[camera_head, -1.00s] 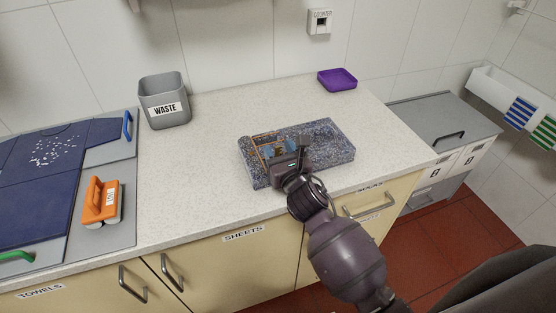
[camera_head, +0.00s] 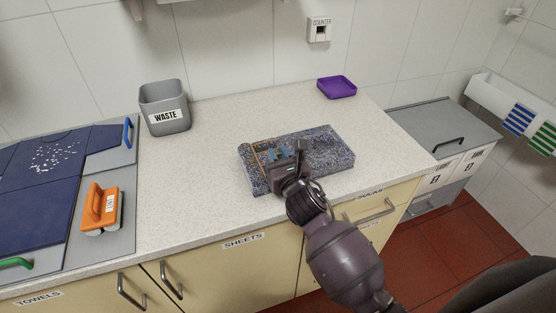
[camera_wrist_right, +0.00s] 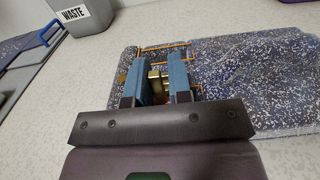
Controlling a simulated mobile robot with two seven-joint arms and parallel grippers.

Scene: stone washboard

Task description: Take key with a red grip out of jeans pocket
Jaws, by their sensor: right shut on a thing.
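The jeans (camera_head: 325,150) lie as a flat, thick, speckled blue bundle on the counter. Orange stitching (camera_head: 257,158) marks the pocket at their left end; it also shows in the right wrist view (camera_wrist_right: 165,47). My right gripper (camera_head: 277,154) is at this pocket, its blue fingers pointing away from me. In the right wrist view the gripper (camera_wrist_right: 161,80) is shut on a small brass-coloured piece (camera_wrist_right: 156,78), apparently the key. A dark reddish patch shows beside it, but the fingers hide most of it. My left gripper is out of view.
A grey waste bin (camera_head: 164,108) stands at the back left and a purple tray (camera_head: 337,87) at the back right. The counter between is clear.

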